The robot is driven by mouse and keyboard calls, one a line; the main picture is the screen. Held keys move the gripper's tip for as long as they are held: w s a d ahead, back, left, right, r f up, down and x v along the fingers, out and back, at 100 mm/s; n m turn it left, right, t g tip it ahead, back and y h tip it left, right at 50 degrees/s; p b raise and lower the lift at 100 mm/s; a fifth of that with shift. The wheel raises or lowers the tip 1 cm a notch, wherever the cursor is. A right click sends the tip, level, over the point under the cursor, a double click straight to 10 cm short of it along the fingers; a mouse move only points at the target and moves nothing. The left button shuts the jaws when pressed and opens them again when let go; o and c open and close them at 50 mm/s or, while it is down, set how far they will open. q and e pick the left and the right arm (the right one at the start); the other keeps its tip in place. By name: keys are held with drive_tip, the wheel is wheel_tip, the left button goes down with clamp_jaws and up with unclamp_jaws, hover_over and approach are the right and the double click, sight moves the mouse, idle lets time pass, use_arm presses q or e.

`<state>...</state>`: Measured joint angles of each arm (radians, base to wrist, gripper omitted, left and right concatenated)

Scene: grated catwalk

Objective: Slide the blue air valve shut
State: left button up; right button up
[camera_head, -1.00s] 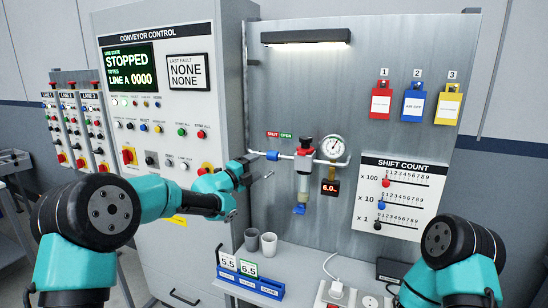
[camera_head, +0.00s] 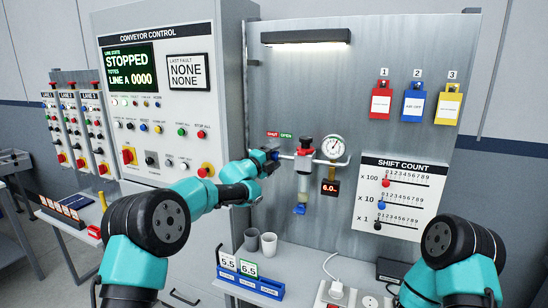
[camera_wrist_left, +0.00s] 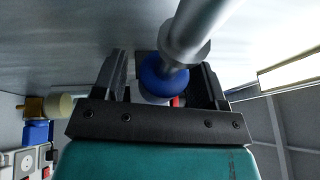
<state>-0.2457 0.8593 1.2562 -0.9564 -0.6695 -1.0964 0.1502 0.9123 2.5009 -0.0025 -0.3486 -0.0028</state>
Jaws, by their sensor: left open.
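The blue air valve (camera_wrist_left: 165,78) is a round blue piece on a pale pipe, seen between my fingers in the left wrist view. In the head view my left gripper (camera_head: 273,160) is at the left end of the pipe run and mostly hides the valve. My left gripper is open, with one finger on each side of the valve in the wrist view (camera_wrist_left: 161,72). Whether a finger touches it I cannot tell. Red SHUT and green OPEN labels (camera_head: 279,135) are above the pipe. My right gripper is out of view; only its arm shows.
Right of the valve are a red-topped regulator (camera_head: 305,147), a round gauge (camera_head: 333,148) and a 6.0 display (camera_head: 330,187). The conveyor control cabinet (camera_head: 160,100) stands left. Two grey cups (camera_head: 268,244) and a blue label holder (camera_head: 250,283) are below.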

use_arm(q)
drive_tip(key=shift+c, duration=0.2)
drive_tip(key=c, duration=0.9)
drive_tip(key=shift+w+a, duration=0.35)
drive_tip(key=shift+a, duration=0.5)
drive_tip(key=shift+w+a, duration=0.3)
drive_tip(key=shift+a, duration=0.5)
drive_tip(key=o, duration=0.7)
drive_tip(key=shift+a, duration=0.1)
drive_tip(key=shift+o, duration=1.2)
drive_tip(key=v, duration=1.7)
drive_tip(key=shift+s, duration=0.15)
